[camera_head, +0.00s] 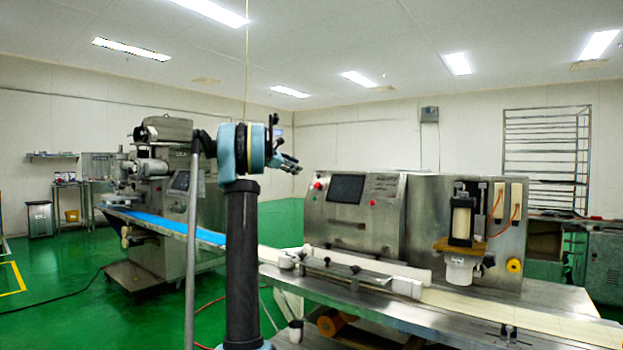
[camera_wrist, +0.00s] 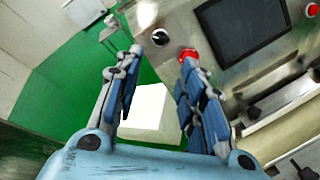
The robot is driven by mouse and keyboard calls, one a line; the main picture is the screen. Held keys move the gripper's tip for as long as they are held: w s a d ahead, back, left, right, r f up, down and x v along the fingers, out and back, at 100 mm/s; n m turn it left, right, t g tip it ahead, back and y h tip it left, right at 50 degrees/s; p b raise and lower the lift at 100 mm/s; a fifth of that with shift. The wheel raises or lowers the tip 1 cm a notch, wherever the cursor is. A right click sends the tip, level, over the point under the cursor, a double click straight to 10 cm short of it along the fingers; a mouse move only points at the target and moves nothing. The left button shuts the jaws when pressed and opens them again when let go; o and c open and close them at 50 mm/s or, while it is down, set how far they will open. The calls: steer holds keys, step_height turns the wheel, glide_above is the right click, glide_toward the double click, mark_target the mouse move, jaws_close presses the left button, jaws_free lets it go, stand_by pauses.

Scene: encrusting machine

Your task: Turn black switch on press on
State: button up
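The black switch (camera_wrist: 160,37) is a round black knob on the steel panel of the press (camera_wrist: 217,75). In the wrist view it shows beyond the gap between my fingertips, next to a red button (camera_wrist: 188,53). My gripper (camera_wrist: 162,57) is open and empty, with its two blue fingers apart. The right fingertip overlaps the lower edge of the red button in the picture; I cannot tell whether they touch. In the head view my gripper (camera_head: 291,164) is up at the left of the press (camera_head: 390,200). The switch is too small to make out there.
A dark screen (camera_head: 346,189) sits beside the controls, with another red button (camera_wrist: 312,10) past it. A conveyor (camera_head: 470,306) runs along the front of the press. Another machine with a blue belt (camera_head: 170,224) stands at left. Green floor lies between them.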

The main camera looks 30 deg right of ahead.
mark_target(317, 175)
steer(key=x, duration=1.3)
steer(key=shift+w+d+f, duration=0.1)
steer(key=shift+d+f, duration=0.05)
steer(key=shift+d, duration=0.05)
steer(key=c, duration=0.8)
